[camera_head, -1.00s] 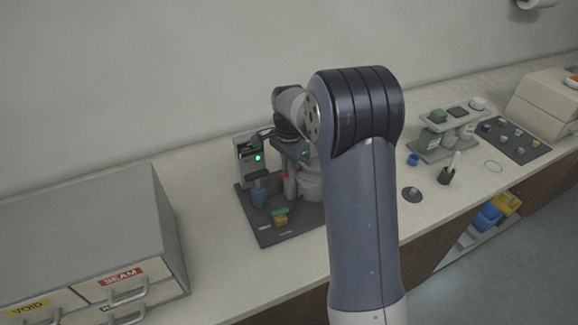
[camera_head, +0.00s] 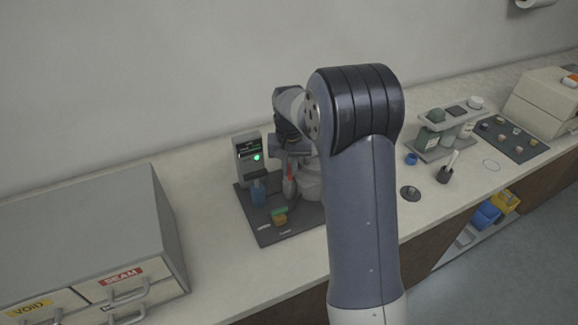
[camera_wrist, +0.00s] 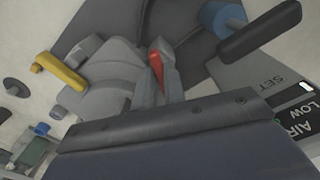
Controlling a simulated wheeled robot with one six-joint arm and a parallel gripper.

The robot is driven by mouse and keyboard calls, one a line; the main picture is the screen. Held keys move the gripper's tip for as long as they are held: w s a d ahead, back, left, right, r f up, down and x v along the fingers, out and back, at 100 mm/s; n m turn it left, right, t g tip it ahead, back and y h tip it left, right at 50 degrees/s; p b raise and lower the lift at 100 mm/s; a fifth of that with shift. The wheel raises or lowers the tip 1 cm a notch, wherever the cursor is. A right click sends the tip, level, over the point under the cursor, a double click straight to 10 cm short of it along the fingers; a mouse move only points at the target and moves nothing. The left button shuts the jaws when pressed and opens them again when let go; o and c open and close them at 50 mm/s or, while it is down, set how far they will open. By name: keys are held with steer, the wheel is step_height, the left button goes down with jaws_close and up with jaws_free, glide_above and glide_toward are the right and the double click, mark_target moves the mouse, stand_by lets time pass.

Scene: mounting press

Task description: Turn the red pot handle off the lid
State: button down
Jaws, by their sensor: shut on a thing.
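The red pot handle (camera_wrist: 156,66) shows in the wrist view as a short red bar between the grey fingers of my gripper (camera_wrist: 163,78). My gripper is shut on it. In the head view the red handle (camera_head: 290,173) is a small red strip below my wrist, beside the pale grey pot (camera_head: 312,188). The grey rounded pot body (camera_wrist: 105,68) fills the left middle of the wrist view. My arm and wrist hide much of the lid, and I cannot tell how the handle sits on it.
A display box (camera_head: 249,153) with a green light stands behind the dark base (camera_head: 262,233). A yellow handle (camera_wrist: 60,73) and a black lever (camera_wrist: 260,31) flank the pot. A drawer cabinet (camera_head: 90,225) stands left; a bottle rack (camera_head: 445,140) stands right.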

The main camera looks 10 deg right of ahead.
mark_target(290, 170)
steer(key=n, duration=0.5)
steer(key=shift+d+r+n, duration=0.1)
steer(key=shift+n, duration=0.2)
stand_by(0.4)
steer(key=c, duration=1.5)
jaws_free()
step_height(290, 170, up, 11)
steer(key=shift+f+b, duration=0.15)
steer(key=shift+b, duration=0.25)
step_height(290, 170, down, 11)
steer(key=shift+r+p, duration=0.2)
steer(key=shift+p, duration=0.3)
steer(key=shift+f, duration=0.15)
